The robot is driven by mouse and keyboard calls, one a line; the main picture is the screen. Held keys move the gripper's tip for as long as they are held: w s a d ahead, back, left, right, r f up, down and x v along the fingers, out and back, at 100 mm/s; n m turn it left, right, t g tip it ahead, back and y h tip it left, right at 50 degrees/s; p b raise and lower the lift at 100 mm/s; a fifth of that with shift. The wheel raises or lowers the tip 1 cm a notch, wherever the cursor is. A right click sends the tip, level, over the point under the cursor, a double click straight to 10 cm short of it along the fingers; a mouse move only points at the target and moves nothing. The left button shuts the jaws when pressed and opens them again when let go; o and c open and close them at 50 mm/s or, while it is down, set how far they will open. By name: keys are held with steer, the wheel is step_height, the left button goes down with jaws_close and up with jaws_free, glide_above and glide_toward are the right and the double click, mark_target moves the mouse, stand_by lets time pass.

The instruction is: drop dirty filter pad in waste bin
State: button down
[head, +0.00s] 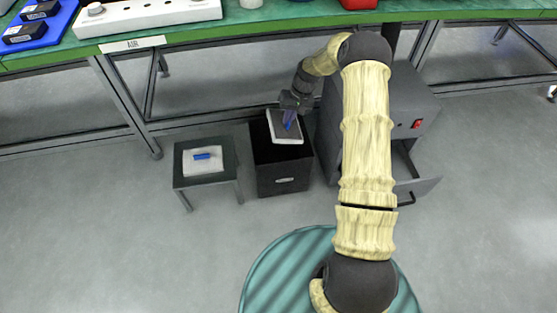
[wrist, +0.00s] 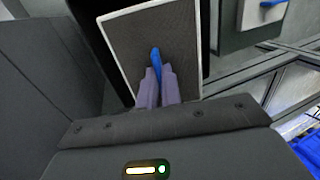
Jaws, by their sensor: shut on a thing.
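My gripper (head: 290,118) is shut on the blue tab (wrist: 155,57) of the dirty filter pad (head: 277,130), a dark grey panel with a white frame. The pad also shows in the wrist view (wrist: 125,42), hanging from the purple fingers (wrist: 156,76). The black waste bin (head: 283,178) stands on the floor under the bench. In the head view the pad is over the bin's opening and covers part of it. I cannot tell how far the pad is above the rim.
A small dark table (head: 190,179) left of the bin holds a pale pad (head: 203,165) with a blue tab. A grey cabinet (head: 405,105) with a red switch and an open drawer (head: 415,186) stands right of the bin. The green bench (head: 270,22) is above.

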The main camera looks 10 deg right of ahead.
steer(key=shift+f+b, duration=2.2)
steer(key=shift+f, duration=0.55)
steer(key=c, duration=1.5)
jaws_free()
steer(key=p+v, duration=0.4)
steer(key=v, duration=0.3)
steer(key=shift+d+r, duration=0.15)
steer(key=shift+r, duration=0.15)
steer(key=shift+s+f, duration=0.1)
